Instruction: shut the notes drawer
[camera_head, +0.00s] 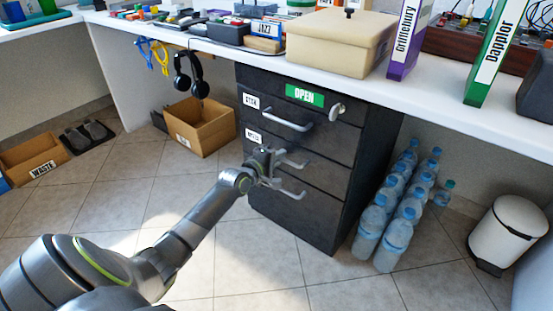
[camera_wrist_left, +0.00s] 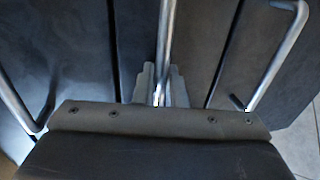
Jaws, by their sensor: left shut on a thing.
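The dark drawer cabinet (camera_head: 345,170) stands under the white counter. The notes drawer seems to be the middle one, with a small white label (camera_head: 254,136) that is hard to read. My left gripper (camera_head: 268,168) is at this drawer's bar handle (camera_head: 294,162). In the left wrist view its fingers (camera_wrist_left: 160,85) are shut around the middle bar (camera_wrist_left: 166,40). The drawer front looks near its neighbours, but I cannot tell how far out it stands. The gripper hides part of the front. My right gripper is not in view.
Other bar handles sit above (camera_head: 288,121) and below (camera_head: 288,190) the held one. A green OPEN sign (camera_head: 304,95) is on the cabinet top. Water bottles (camera_head: 395,235) stand right of it, a cardboard box (camera_head: 200,125) left. The floor in front is clear.

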